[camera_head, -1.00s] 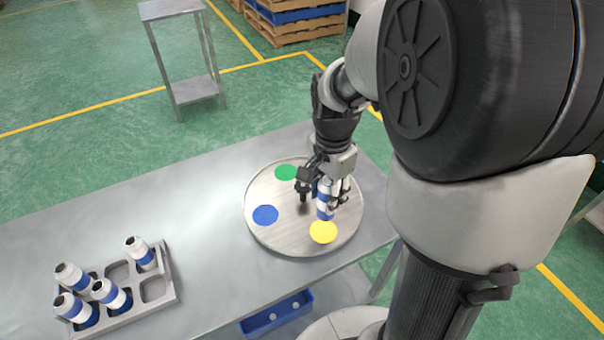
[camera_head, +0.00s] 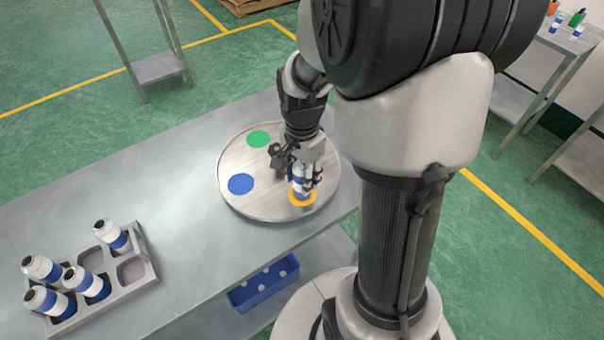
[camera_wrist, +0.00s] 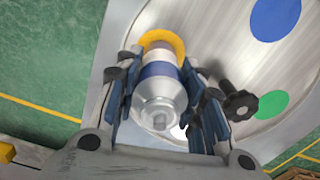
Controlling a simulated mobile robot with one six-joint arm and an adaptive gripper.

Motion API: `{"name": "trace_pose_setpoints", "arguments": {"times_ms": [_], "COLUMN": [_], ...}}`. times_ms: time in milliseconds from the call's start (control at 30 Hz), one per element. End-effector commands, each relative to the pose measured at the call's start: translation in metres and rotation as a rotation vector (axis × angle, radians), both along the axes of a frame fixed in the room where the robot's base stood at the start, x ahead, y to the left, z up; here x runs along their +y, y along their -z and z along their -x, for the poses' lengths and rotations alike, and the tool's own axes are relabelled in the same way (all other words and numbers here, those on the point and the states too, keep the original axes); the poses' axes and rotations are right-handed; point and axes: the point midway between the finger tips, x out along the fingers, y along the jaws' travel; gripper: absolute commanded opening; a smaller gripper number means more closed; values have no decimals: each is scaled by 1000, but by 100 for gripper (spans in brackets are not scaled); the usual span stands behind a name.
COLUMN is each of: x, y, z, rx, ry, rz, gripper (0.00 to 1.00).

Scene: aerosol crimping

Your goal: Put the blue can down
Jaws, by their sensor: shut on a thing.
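My gripper (camera_head: 303,178) is shut on the blue can (camera_head: 298,181), a white can with a blue band. The can is upright over the yellow spot (camera_head: 302,198) of the round plate (camera_head: 262,213), and only the spot's rim shows around its base. In the wrist view the can (camera_wrist: 158,92) sits between the two fingers, with the yellow spot (camera_wrist: 161,39) behind its far end. I cannot tell whether the can's base touches the plate.
The plate also bears a green spot (camera_head: 258,139) and a blue spot (camera_head: 241,184), both bare. A grey tray (camera_head: 140,282) with several white-and-blue cans stands at the left of the metal table (camera_head: 180,168). A blue bin (camera_head: 250,294) is below.

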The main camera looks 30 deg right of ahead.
Motion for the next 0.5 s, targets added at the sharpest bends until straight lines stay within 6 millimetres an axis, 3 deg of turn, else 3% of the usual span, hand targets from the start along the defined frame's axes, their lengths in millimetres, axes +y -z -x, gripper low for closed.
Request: {"name": "trace_pose_setpoints", "arguments": {"times_ms": [300,500], "x": [0,0], "y": [1,1], "z": [0,0], "rx": [1,1], "ry": [0,0], "rz": [0,0], "gripper": [56,56]}}
